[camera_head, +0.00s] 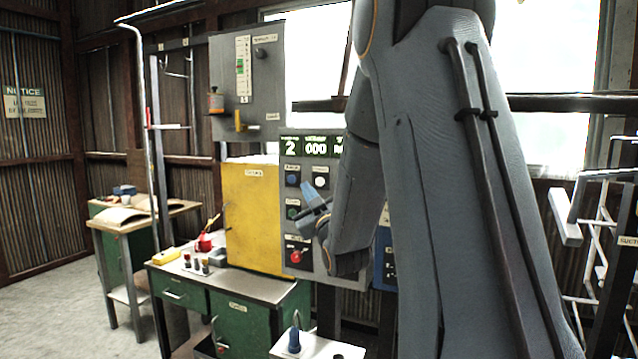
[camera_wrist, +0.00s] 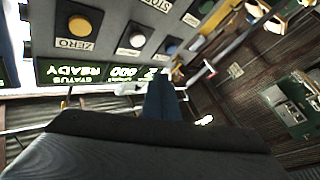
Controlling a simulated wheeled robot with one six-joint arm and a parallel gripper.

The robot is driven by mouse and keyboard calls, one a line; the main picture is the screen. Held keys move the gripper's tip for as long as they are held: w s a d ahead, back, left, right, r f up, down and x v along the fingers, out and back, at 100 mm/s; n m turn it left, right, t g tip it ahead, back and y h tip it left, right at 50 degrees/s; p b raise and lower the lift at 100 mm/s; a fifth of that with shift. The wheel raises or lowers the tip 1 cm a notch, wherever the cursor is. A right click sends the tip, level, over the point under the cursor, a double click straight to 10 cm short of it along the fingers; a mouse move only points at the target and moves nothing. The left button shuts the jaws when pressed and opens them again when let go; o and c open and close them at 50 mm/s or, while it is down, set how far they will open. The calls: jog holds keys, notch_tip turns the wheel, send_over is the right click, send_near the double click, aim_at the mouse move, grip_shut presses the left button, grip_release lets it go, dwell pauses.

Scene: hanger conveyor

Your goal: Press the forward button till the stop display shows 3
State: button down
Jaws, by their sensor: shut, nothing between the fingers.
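The grey control panel (camera_head: 287,240) carries a display strip (camera_head: 312,146); its left window, the likely stop display, shows 2 and the middle one 000. In the wrist view the strip (camera_wrist: 95,72) appears inverted and reads READY under STATUS. A blue button (camera_head: 292,180) and a white button (camera_head: 320,182) sit under the display, with a green button (camera_head: 293,213) lower down. I cannot read which is forward. My gripper (camera_head: 305,204) is shut and empty in front of the panel. Its blue fingers (camera_wrist: 160,85) point towards the panel; contact is not clear.
My arm hides the panel's right side in the head view. The wrist view shows a yellow ZERO button (camera_wrist: 80,23). A red knob (camera_head: 297,255) is low on the panel.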

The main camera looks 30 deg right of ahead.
aim_at(320, 182)
jog(key=w+d, duration=0.1)
jog(key=d, duration=0.1)
jog(key=w+d, duration=0.2)
jog(key=shift+w+d+b, duration=0.25)
jog(key=shift+b, duration=0.15)
dwell(1.9)
jog(key=shift+w+d+b, duration=0.25)
jog(key=shift+d+b, duration=0.05)
jog(key=shift+b, duration=0.05)
